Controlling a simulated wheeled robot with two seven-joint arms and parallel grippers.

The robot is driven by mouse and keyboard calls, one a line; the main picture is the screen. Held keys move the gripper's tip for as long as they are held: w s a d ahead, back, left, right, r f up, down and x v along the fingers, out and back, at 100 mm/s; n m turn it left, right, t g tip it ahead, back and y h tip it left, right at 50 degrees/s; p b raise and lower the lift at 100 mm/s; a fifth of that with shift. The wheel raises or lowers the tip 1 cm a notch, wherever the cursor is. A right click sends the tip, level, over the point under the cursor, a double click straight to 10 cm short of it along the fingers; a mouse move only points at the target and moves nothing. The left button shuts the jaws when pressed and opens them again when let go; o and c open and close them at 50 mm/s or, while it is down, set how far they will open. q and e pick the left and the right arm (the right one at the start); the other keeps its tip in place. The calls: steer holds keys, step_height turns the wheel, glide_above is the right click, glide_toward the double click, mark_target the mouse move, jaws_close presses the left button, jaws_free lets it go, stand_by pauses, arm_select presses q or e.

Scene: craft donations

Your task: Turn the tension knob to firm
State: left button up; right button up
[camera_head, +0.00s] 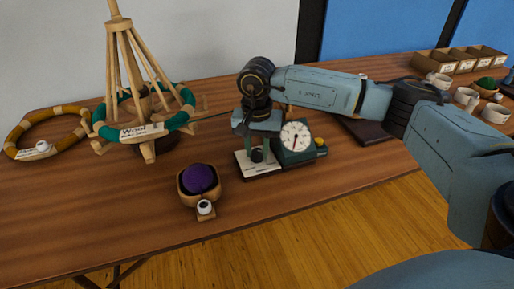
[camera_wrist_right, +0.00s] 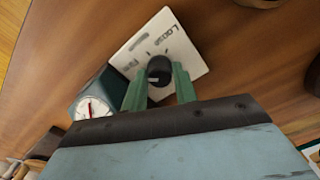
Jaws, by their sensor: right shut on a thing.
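The black tension knob (camera_head: 257,156) stands on a white plate (camera_head: 262,169) near the table's front edge. In the right wrist view the knob (camera_wrist_right: 159,69) sits between the green fingers of my right gripper (camera_wrist_right: 160,84), which is shut on it from above. The plate (camera_wrist_right: 184,55) there shows printed words; one reads "Loose", and the other is faint and appears to be "Firm". The knob's exact pointer direction is hard to tell. In the head view the right gripper (camera_head: 258,150) reaches down over the knob. My left gripper is not in view.
A green device with a white dial (camera_head: 296,137) stands beside the plate. A wooden bowl with purple yarn (camera_head: 198,180) is at front left. A wooden yarn swift (camera_head: 120,50) with a teal skein stands further left. Cups (camera_head: 468,97) and boxes are at far right.

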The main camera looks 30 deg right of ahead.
mark_target(257, 150)
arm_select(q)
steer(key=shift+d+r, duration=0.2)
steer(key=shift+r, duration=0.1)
arm_select(e)
steer(key=shift+n, duration=1.1)
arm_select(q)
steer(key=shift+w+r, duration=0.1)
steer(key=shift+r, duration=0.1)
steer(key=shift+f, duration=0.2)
arm_select(e)
steer(key=o, duration=1)
steer(key=shift+c, duration=0.2)
steer(key=shift+r, duration=0.35)
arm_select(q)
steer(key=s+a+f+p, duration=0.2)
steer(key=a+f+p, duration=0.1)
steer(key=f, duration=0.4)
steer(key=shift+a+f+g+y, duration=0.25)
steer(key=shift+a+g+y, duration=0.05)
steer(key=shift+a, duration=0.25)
arm_select(e)
step_height(257, 150, up, 13)
steer(key=shift+f, duration=0.1)
